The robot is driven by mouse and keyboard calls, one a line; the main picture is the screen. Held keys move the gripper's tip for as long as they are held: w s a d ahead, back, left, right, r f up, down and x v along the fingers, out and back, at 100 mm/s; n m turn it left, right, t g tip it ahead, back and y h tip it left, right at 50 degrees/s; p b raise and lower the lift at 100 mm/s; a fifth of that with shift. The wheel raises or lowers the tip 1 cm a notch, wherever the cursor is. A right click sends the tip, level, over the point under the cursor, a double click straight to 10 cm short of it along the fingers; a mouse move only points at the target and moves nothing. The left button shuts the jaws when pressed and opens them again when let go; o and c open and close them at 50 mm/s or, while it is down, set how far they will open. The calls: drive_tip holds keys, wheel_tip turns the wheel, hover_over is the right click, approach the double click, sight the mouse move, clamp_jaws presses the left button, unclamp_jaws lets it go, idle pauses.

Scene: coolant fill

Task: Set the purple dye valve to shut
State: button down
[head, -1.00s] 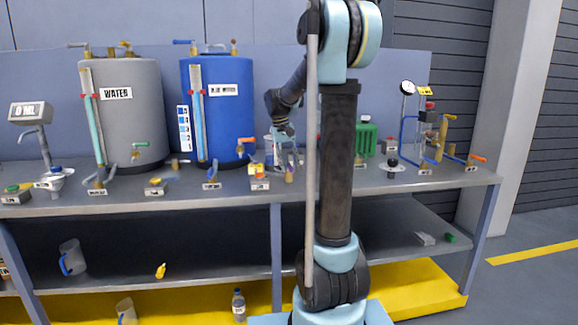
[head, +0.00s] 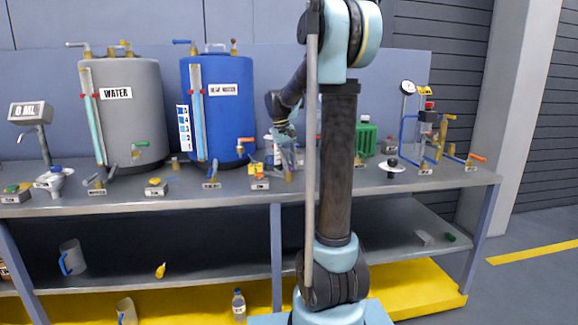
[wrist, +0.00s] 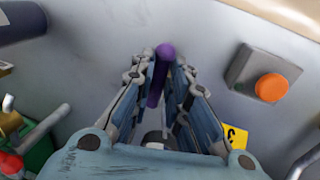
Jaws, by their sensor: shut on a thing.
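The purple dye valve shows its purple handle (wrist: 162,60) in the wrist view, a slim bar with a rounded end lying between my fingers. My gripper (wrist: 165,75) is shut on this handle. In the head view my gripper (head: 290,163) points down at the bench just right of the blue tank. The valve is mostly hidden there behind the fingers, and I cannot read its setting.
An orange button (wrist: 271,87) on a grey box is right of my gripper in the wrist view, with a yellow label (wrist: 236,136) nearby. The blue tank (head: 218,105) and grey water tank (head: 122,125) stand left. A green container (head: 366,139) is at right.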

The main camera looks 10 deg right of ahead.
drive_tip(key=n, duration=0.1)
drive_tip(key=d+n, duration=0.1)
drive_tip(key=n, duration=0.1)
drive_tip(key=n+t, duration=0.1)
drive_tip(key=n, duration=0.1)
drive_tip(key=shift+w+d, duration=0.1)
drive_tip(key=shift+d, duration=0.3)
drive_tip(key=n, duration=0.2)
drive_tip(key=d+n, duration=0.1)
drive_tip(key=n, duration=0.1)
drive_tip(key=w+n+y, duration=0.1)
drive_tip(key=shift+d+n+t, duration=0.25)
drive_tip(key=shift+n+t, duration=0.15)
drive_tip(key=n, duration=0.1)
drive_tip(key=w+n, duration=0.1)
drive_tip(key=n, duration=0.1)
drive_tip(key=shift+d+y, duration=0.3)
drive_tip(key=shift+w+d+n+y, duration=0.15)
drive_tip(key=shift+w+n, duration=0.15)
drive_tip(key=shift+n, duration=0.55)
drive_tip(key=shift+w+n+y, duration=0.15)
drive_tip(key=shift+w+n, duration=0.1)
drive_tip(key=shift+n, duration=0.6)
drive_tip(key=shift+w, duration=0.1)
drive_tip(key=c, duration=1.6)
unclamp_jaws()
drive_tip(key=shift+o, duration=0.2)
wheel_tip(320, 180, up, 12)
drive_tip(key=s, duration=0.2)
drive_tip(key=shift+s+f, duration=0.15)
